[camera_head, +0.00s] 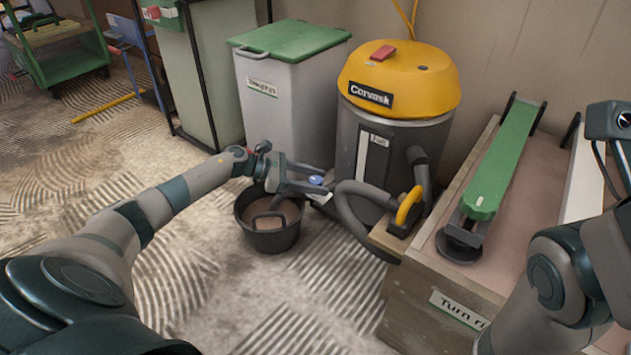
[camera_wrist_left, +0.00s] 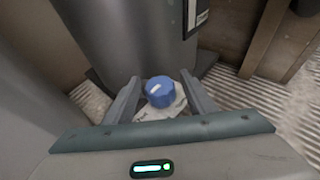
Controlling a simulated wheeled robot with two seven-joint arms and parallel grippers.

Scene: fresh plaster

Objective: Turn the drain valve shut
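The drain valve is a blue round knob (camera_head: 316,180) with a white mark, low beside the grey drum of the yellow-topped vacuum (camera_head: 405,85). In the left wrist view the knob (camera_wrist_left: 160,93) sits on a pale plate at the foot of the drum, its white mark slanting. My left gripper (camera_head: 318,185) is open, with one finger on each side of the knob. The left wrist view shows its fingers (camera_wrist_left: 161,78) with a gap on both sides of the knob. My right arm shows at the right edge, but its gripper does not show clearly.
A black bucket (camera_head: 270,238) stands under my left wrist. A grey bin with a green lid (camera_head: 290,40) is behind it. The vacuum's grey hose (camera_head: 350,218) curves close to the right. A wooden box (camera_head: 400,300) holding a green tool (camera_head: 500,165) stands at right.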

